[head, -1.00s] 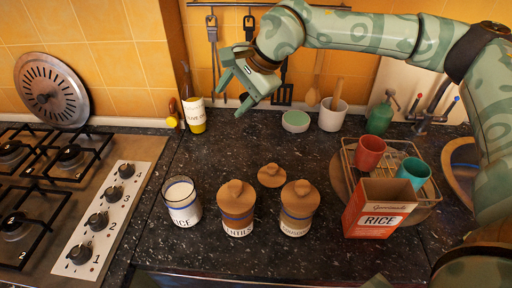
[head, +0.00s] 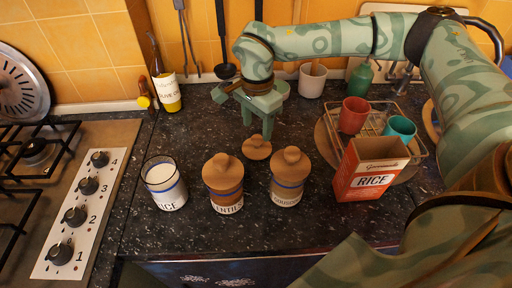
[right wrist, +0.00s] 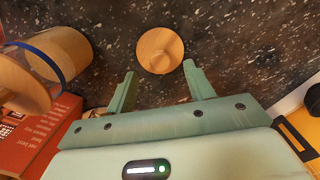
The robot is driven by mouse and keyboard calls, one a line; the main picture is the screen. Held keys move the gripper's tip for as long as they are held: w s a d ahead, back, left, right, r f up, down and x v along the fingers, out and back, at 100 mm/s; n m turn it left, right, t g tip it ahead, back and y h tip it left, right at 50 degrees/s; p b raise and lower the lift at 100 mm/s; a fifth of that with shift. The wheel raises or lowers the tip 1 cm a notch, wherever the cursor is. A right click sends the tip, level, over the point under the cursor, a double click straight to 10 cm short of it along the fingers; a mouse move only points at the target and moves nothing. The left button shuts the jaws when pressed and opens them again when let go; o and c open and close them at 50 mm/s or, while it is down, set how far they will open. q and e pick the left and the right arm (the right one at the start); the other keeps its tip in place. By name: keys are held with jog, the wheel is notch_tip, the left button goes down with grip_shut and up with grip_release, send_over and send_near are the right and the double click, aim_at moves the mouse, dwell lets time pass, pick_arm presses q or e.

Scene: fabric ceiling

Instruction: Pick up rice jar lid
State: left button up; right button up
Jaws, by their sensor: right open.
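The round wooden rice jar lid (head: 257,150) with a small knob lies on the dark counter, behind and between two lidded jars. It also shows in the right wrist view (right wrist: 160,50), just beyond and between the fingertips. My right gripper (head: 257,123) is open, pointing down above and slightly behind the lid, with nothing between its fingers. The right wrist view shows its two fingers (right wrist: 159,74) spread apart. The glass rice jar (head: 165,186) stands uncovered at the left with white contents. My left gripper is not in view.
The lentils jar (head: 224,184) and couscous jar (head: 289,176), both with wooden lids, stand in front of the lid. An orange rice box (head: 370,170) and a rack with cups (head: 354,115) are at right. An oil bottle (head: 163,75) stands back left, beside the stove.

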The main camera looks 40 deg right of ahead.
aim_at(257, 138)
notch_tip(257, 138, down, 5)
jog(key=shift+f+b, duration=0.2)
jog(key=shift+b, duration=0.8)
jog(key=shift+r, duration=0.1)
jog(key=c, duration=1)
